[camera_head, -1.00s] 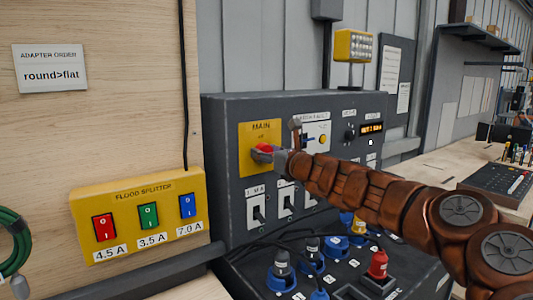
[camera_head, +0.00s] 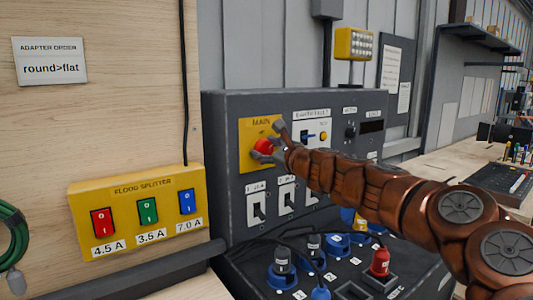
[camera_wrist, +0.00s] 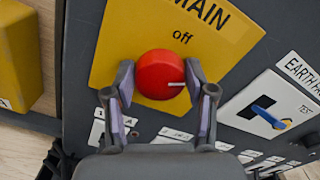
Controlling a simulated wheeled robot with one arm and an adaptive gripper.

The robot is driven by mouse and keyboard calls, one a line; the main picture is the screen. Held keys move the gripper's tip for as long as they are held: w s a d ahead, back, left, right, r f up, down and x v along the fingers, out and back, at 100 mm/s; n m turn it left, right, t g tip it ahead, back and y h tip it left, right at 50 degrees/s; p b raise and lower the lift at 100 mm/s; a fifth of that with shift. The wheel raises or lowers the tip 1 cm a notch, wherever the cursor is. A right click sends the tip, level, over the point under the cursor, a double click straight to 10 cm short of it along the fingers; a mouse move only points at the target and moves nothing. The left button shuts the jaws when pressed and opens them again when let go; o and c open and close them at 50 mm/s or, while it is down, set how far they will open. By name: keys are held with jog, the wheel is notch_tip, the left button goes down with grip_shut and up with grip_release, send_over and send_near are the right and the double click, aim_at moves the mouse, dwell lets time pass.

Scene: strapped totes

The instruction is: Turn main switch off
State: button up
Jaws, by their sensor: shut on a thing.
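The main switch is a round red knob (camera_head: 264,146) on a yellow plate (camera_head: 246,158) marked MAIN, at the upper left of the dark grey panel. In the wrist view the red knob (camera_wrist: 158,74) has a white mark pointing to the right of the picture, and the word "off" (camera_wrist: 182,37) stands above it. My gripper (camera_wrist: 160,80) is shut on the knob, with one finger on each side. In the head view my gripper (camera_head: 268,149) reaches the knob from the right and partly covers it. The small display (camera_head: 371,127) on the panel is dark.
An earth fault unit (camera_head: 313,134) with a blue lever (camera_wrist: 268,117) sits right of the knob. Several small breakers (camera_head: 258,208) are below, with plugs and cables under them. A yellow flood splitter box (camera_head: 140,212) is at left.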

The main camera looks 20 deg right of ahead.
jog(key=n+b, duration=0.1)
jog(key=n, duration=0.1)
jog(key=n+b, duration=0.1)
jog(key=n, duration=0.1)
jog(key=n+b, duration=0.2)
jog(key=shift+a+f, duration=0.1)
jog(key=shift+f, duration=0.2)
jog(key=n+b, duration=0.2)
jog(key=n, duration=0.1)
jog(key=shift+f+n, duration=0.1)
jog(key=shift+n, duration=0.2)
jog(key=shift+n+b, duration=1.1)
jog(key=shift+n, duration=0.1)
jog(key=o, duration=1.1)
jog(key=shift+o, duration=0.2)
jog(key=shift+s, duration=0.1)
jog(key=s+d, duration=0.2)
jog(key=s, duration=0.9)
jog(key=shift+s, duration=0.35)
